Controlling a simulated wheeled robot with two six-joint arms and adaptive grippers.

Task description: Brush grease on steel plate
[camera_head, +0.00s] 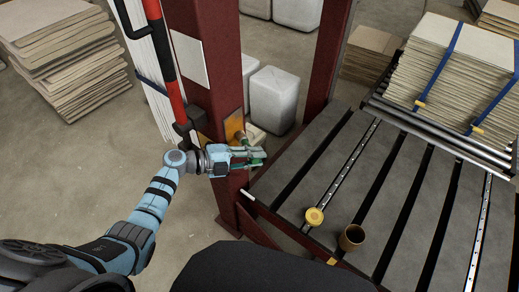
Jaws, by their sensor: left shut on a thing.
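My left gripper (255,156) is at the middle of the view, in front of the red steel column. It is shut on a small brush (242,138), mostly hidden by the fingers. The brush's end is close to a yellow-orange greased-looking steel plate (233,126) on the column; I cannot tell whether they touch. A brown open pot (352,237) stands on the slatted table, and a round yellow lid (315,216) lies left of it. My right gripper is out of view.
The grey slatted table (380,170) fills the right side, with strapped cardboard stacks (455,65) at its far end. A red-black pole (165,60) stands just left of the column (210,60). White containers (272,98) stand behind.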

